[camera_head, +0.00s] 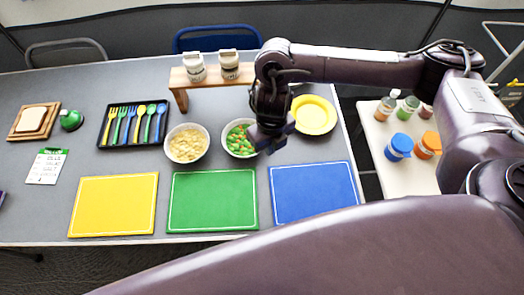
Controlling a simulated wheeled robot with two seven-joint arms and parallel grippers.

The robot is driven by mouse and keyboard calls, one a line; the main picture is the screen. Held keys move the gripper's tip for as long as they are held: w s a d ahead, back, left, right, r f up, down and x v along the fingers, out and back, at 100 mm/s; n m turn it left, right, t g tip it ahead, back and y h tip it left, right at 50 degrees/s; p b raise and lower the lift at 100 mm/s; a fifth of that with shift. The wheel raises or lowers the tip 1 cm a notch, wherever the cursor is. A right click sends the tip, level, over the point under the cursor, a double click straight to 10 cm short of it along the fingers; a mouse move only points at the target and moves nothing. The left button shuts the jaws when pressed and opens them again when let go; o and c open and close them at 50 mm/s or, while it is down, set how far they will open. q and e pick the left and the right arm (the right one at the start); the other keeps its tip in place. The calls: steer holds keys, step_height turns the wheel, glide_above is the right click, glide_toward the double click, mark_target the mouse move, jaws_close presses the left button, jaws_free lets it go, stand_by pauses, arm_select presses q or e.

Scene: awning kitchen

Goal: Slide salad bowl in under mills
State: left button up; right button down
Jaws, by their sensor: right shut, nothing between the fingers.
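The salad bowl (229,150), white with green salad, stands on the grey table in front of a small wooden riser (207,80). The two mills (194,68), white with dark labels, stand on top of the riser; the second mill (229,66) is to the right. My right gripper (270,143) points down at the salad bowl's right side and hides part of its right rim. It is shut and holds nothing. I cannot tell if it touches the bowl. The riser's right end is hidden behind my right arm. My left gripper is out of view.
A bowl of pale food (186,143) stands close left of the salad bowl. A yellow plate (314,115) lies to the right. A black cutlery tray (133,124) is farther left. Yellow, green (213,200) and blue mats lie along the front.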

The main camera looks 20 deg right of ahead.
steer(key=f+b, duration=0.1)
steer(key=f, duration=0.4)
steer(key=f+b, duration=0.2)
steer(key=f, duration=0.2)
steer(key=shift+s+f, duration=0.2)
steer(key=shift+f, duration=0.2)
steer(key=w, duration=0.2)
steer(key=w+a+p, duration=0.1)
steer(key=shift+w+r, duration=0.1)
steer(key=shift+r, duration=0.2)
steer(key=shift+w+f, duration=0.1)
steer(key=shift+w, duration=0.35)
steer(key=shift+d, duration=0.1)
